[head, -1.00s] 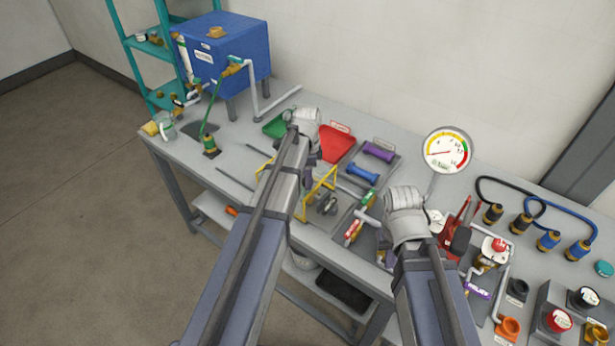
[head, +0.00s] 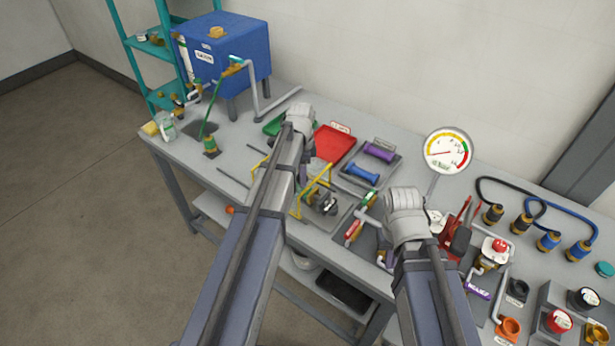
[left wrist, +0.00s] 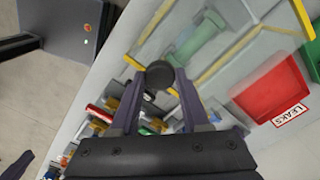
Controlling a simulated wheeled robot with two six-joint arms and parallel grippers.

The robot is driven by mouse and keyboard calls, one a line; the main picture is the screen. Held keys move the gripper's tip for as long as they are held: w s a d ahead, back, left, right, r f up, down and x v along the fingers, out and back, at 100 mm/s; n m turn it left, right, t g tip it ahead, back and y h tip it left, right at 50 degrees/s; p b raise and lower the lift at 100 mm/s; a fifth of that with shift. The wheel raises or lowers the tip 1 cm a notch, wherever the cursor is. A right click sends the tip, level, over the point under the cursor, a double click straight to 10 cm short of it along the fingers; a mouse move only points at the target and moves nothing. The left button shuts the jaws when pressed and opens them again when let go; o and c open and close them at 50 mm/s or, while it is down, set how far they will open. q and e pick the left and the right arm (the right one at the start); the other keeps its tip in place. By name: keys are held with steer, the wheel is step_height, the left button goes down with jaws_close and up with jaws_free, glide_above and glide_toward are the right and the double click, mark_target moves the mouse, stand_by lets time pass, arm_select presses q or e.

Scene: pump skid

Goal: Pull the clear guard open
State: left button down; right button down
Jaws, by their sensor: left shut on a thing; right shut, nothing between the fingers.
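The clear guard (left wrist: 225,62) is a see-through panel with yellow edges. In the head view its yellow frame (head: 315,190) stands tilted over a grey coupling (head: 322,203), partly hidden by my left arm. In the left wrist view a round black knob (left wrist: 158,75) at the guard's edge sits between the fingertips of my left gripper (left wrist: 155,80), which is shut on it. In the head view my left gripper (head: 304,168) is mostly behind its own arm. My right gripper (head: 386,259) is shut and empty over the bench, its tips partly hidden.
A red tray (head: 334,143) and a green tray (head: 276,125) lie behind the guard. A pressure gauge (head: 447,150) and red valve parts stand near my right arm. A blue tank (head: 222,50) stands at back left.

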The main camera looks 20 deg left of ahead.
arm_select(q)
steer(key=w+a, duration=0.3)
steer(key=a, duration=0.6)
steer(key=w+a, duration=0.3)
steer(key=a, duration=0.7)
steer(key=shift+c, duration=1.9)
jaws_free()
steer(key=shift+r, duration=0.1)
step_height(320, 180, up, 8)
steer(key=p, duration=0.7)
steer(key=shift+p, duration=0.4)
steer(key=shift+f, duration=0.2)
